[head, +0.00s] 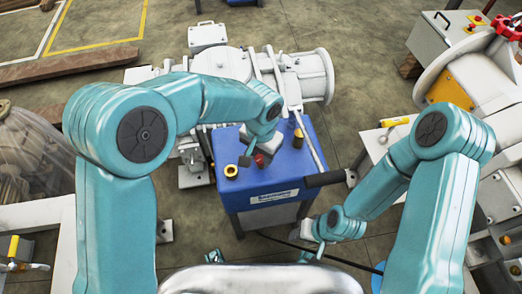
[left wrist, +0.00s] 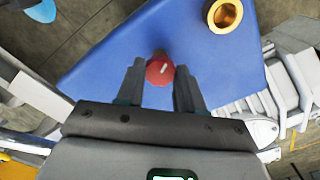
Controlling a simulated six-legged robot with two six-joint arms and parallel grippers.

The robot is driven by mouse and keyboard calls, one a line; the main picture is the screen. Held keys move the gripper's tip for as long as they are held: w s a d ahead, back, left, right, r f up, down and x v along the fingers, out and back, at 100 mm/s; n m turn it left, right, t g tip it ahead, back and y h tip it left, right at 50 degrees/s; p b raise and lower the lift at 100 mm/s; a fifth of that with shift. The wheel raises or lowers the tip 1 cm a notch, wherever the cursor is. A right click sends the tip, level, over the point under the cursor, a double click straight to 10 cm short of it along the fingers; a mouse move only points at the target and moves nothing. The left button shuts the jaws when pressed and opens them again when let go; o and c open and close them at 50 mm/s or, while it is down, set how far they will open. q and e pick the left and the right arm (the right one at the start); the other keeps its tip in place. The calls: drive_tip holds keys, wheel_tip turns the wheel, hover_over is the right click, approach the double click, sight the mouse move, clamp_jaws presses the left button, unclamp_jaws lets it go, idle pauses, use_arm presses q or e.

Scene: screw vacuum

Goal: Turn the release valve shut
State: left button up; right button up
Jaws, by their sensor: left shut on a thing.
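The release valve is a small red knob (head: 262,159) on top of the blue cabinet (head: 285,170), in the middle of the head view. It also shows in the left wrist view (left wrist: 160,71), with a short white mark on its face, slightly tilted. My left gripper (head: 253,153) reaches down to it from above. In the left wrist view its two fingers (left wrist: 160,85) stand on either side of the knob, shut on it. My right gripper (head: 305,236) hangs low in front of the cabinet, apart from it; its jaws are too small to read.
A brass ring fitting (head: 231,171) and a brass cylinder (head: 298,138) sit on the cabinet top near the knob. A black-gripped lever (head: 325,179) sticks out at the cabinet's right. Grey pump machinery (head: 300,75) stands behind. A red handwheel (head: 508,25) is at the far right.

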sight(261, 158)
use_arm(q)
drive_tip(key=m+p, duration=0.2)
drive_tip(key=m, duration=0.4)
idle(0.7)
drive_tip(key=o, duration=1)
drive_tip(key=shift+o, duration=0.2)
wheel_tip(261, 158, up, 16)
drive_tip(key=p, duration=0.3)
drive_tip(key=shift+r, duration=0.2)
